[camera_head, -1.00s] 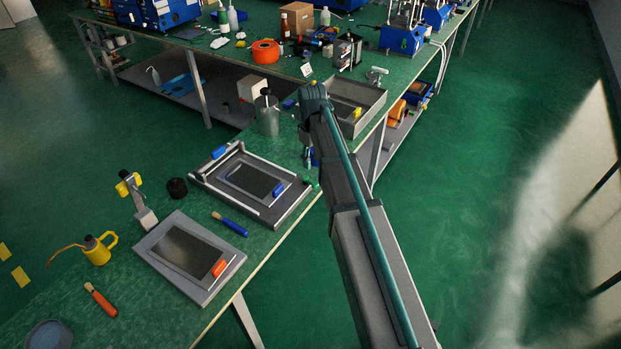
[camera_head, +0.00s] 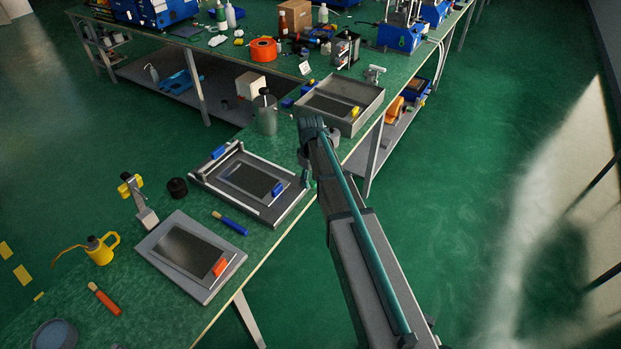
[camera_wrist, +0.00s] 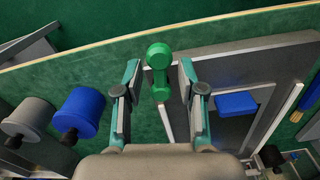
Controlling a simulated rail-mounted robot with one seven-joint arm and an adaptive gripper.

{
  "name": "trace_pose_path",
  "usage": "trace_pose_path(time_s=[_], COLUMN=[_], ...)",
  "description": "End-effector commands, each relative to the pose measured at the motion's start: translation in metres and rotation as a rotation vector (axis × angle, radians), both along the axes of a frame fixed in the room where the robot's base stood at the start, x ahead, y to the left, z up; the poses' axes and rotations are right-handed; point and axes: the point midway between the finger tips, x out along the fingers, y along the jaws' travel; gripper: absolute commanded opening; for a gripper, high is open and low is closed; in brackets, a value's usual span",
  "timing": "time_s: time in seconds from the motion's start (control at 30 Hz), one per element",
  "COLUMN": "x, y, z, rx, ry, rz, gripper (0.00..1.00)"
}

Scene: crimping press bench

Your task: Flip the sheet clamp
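A small green, dumbbell-shaped handle (camera_wrist: 158,72), which looks like the sheet clamp's grip, shows in the wrist view at the near side of a grey frame (camera_wrist: 225,48). My gripper (camera_wrist: 159,76) is open, one finger on each side of the green handle, with visible gaps. I cannot tell the height between fingertips and handle. In the head view the frame (camera_head: 212,183) lies mid-bench with a dark panel and a blue block (camera_head: 277,188).
A blue cylinder (camera_wrist: 82,108) and a grey cylinder (camera_wrist: 30,116) stand left of my gripper in the wrist view. A second panel with a red block (camera_head: 219,267), a blue-handled tool (camera_head: 232,224) and a grey tray (camera_head: 372,108) lie along the bench. The bench edge is close.

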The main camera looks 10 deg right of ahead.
Motion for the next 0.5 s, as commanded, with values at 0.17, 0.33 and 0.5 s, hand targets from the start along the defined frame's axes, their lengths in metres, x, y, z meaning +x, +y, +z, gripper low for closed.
trace_pose_path(time_s=[0.17, 0.33, 0.5], x=[0.0000, 0.0001, 0.0000], y=[0.0000, -0.0001, 0.0000], z=[0.0002, 0.0004, 0.0004], rx=[0.000, 0.000, 0.000], ry=[0.000, 0.000, 0.000], rz=[0.000, 0.000, -0.001], gripper=[0.25, 0.00, 0.00])
